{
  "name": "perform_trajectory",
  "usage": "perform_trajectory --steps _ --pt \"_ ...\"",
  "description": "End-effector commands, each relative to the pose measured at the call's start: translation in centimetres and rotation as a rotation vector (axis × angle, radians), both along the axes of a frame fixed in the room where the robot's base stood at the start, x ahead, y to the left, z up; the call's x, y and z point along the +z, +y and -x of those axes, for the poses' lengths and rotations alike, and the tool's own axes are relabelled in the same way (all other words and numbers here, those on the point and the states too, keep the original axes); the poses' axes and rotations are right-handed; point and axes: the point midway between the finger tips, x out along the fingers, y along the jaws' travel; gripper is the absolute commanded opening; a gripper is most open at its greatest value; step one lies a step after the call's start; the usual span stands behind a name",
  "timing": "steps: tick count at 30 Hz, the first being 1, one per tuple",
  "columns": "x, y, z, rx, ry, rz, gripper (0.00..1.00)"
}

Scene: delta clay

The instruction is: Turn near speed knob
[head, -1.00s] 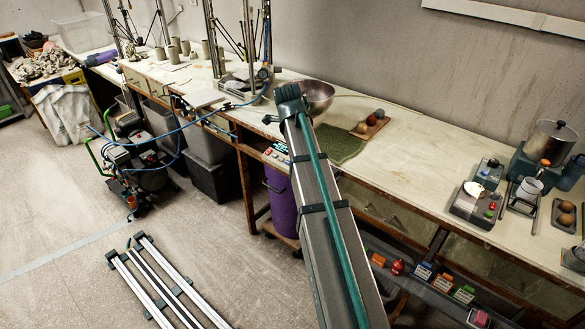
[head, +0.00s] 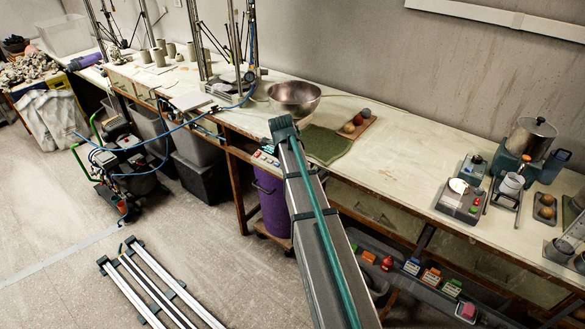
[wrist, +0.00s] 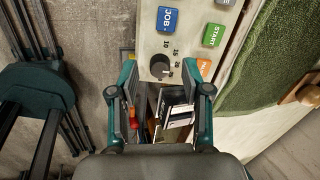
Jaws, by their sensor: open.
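A dark round speed knob (wrist: 160,67) sits on a pale control panel (wrist: 150,35) in the wrist view, with printed numbers 10, 15 and 20 beside it. My gripper (wrist: 159,79) is open, its two teal-and-dark fingers pointing toward the panel. The knob shows between the fingertips; I cannot tell whether either finger touches it. In the head view the panel (head: 265,158) is small at the bench front, above a purple bin (head: 272,200). My arm crosses in front, and my gripper cannot be made out there.
Blue JOB (wrist: 167,19), green START (wrist: 213,35) and orange (wrist: 204,67) buttons lie close to the knob and right finger. A green mat (wrist: 265,55) is at the right. On the bench stand a metal bowl (head: 294,97) and, farther right, a lidded pot (head: 531,137).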

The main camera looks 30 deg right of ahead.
Motion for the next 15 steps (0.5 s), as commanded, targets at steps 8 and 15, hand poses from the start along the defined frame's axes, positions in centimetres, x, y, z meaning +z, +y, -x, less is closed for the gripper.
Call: perform_trajectory --steps 8,15 --pt "-0.74 -0.19 -0.12 0.0 0.0 0.0 0.48" --pt "-0.71 -0.19 -0.12 0.0 0.0 0.0 0.35"
